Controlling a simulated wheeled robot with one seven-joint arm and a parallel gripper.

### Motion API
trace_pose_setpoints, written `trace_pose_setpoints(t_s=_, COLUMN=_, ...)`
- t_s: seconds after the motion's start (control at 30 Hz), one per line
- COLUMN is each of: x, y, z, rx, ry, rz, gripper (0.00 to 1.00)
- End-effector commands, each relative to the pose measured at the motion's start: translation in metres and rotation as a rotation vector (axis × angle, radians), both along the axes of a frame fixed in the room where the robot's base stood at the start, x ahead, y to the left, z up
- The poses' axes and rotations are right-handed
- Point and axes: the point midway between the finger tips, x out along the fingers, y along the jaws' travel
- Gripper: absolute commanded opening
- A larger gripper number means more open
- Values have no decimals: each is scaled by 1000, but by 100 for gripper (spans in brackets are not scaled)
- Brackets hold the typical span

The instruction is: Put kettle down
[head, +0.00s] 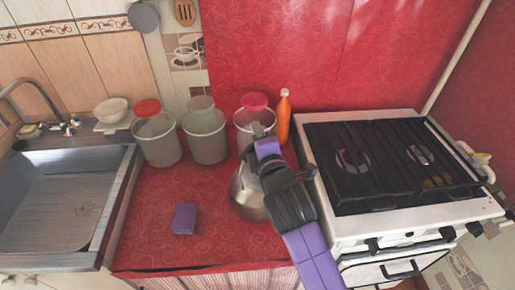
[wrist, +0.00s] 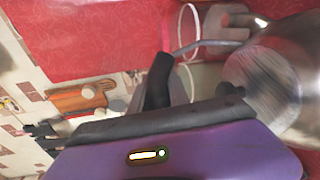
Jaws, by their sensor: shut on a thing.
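The shiny metal kettle (head: 245,199) is at the front of the red counter (head: 160,220), left of the stove. It is partly hidden by my arm. My gripper (head: 262,160) is above the kettle and shut on its handle. In the wrist view the kettle's round body (wrist: 270,85) fills the right side, and a thin curved handle part (wrist: 210,46) runs toward the dark fingers (wrist: 160,82). I cannot tell whether the kettle's base touches the counter.
Three lidded canisters, left (head: 160,145), middle (head: 206,140) and right (head: 243,122), stand at the back. An orange bottle (head: 283,120) stands beside them. A purple sponge-like block (head: 184,219) lies left of the kettle. The sink (head: 60,200) and stove (head: 335,215) flank the counter.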

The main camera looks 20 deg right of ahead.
Motion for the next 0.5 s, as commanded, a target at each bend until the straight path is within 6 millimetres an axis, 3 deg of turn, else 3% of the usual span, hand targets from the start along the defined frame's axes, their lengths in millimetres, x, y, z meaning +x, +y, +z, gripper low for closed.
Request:
trace_pose_setpoints(t_s=0.17, x=0, y=0, z=-7, rx=1, ry=-6, rz=0, gripper=0)
trace_pose_setpoints(t_s=0.5, x=0, y=0, z=-44, rx=0, ry=-6, rz=1, gripper=0)
